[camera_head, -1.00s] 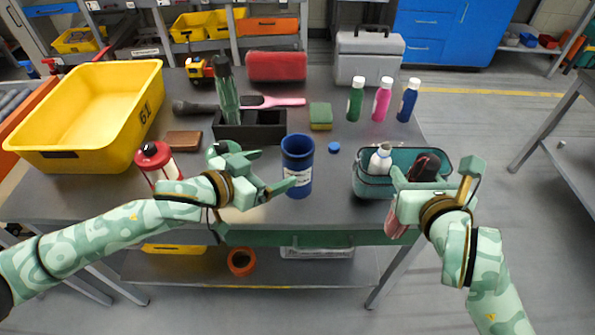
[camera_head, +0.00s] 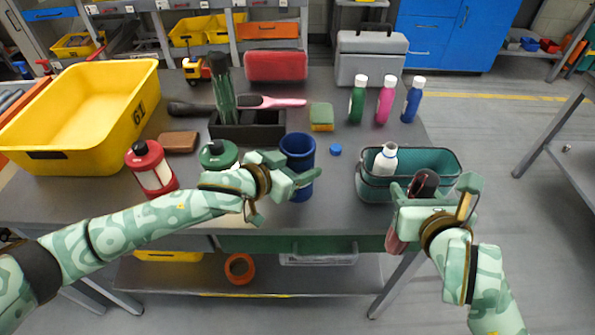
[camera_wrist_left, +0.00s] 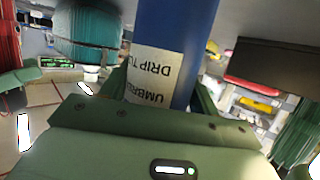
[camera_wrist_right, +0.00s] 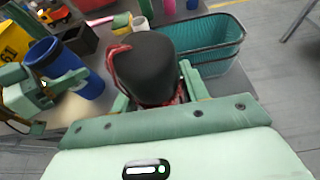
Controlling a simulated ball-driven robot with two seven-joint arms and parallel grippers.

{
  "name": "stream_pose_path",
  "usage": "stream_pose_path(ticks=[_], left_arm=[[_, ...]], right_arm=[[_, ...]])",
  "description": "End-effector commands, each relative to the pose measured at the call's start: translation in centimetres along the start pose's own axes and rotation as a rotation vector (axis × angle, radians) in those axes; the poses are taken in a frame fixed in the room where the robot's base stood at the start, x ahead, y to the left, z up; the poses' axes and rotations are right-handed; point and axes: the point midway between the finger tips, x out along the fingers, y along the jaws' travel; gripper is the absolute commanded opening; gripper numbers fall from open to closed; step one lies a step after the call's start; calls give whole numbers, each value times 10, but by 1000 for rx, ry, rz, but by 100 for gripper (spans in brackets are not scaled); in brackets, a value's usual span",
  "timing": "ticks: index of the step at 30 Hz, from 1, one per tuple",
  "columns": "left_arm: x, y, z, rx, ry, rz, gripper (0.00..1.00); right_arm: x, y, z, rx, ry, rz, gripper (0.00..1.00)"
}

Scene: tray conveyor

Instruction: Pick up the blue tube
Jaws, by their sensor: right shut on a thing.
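The blue tube (camera_head: 297,150) stands upright on the table, an open-topped blue cylinder. In the left wrist view the tube (camera_wrist_left: 185,45) shows a white printed label and rises between my left fingers. My left gripper (camera_head: 300,178) is low at the tube's near side, its fingers open on either side of it; any contact is unclear. My right gripper (camera_head: 432,190) is shut on a black and red item (camera_wrist_right: 150,65), held in front of the teal basket (camera_head: 430,166). The item's lower part is partly hidden by the gripper.
The teal basket holds a white-topped bottle (camera_head: 386,158).

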Motion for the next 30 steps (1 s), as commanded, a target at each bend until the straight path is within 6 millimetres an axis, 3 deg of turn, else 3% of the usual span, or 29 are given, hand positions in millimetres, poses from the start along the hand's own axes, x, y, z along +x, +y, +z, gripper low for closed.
stream_pose_path(ticks=[2,12,20,28,30], left_arm=[[0,0,0,0,-1,0,36],[-1,0,-3,-1,0,0,37],[-15,1,-38,1,4,0,37],[-70,38,-82,1,5,3,37],[-86,53,-83,-1,2,4,37]], right_arm=[[0,0,1,0,-2,0,0],[-1,0,3,0,-3,0,0],[-14,0,29,0,-20,0,0],[-36,0,71,0,-45,0,0],[-39,0,79,0,-50,0,0]])
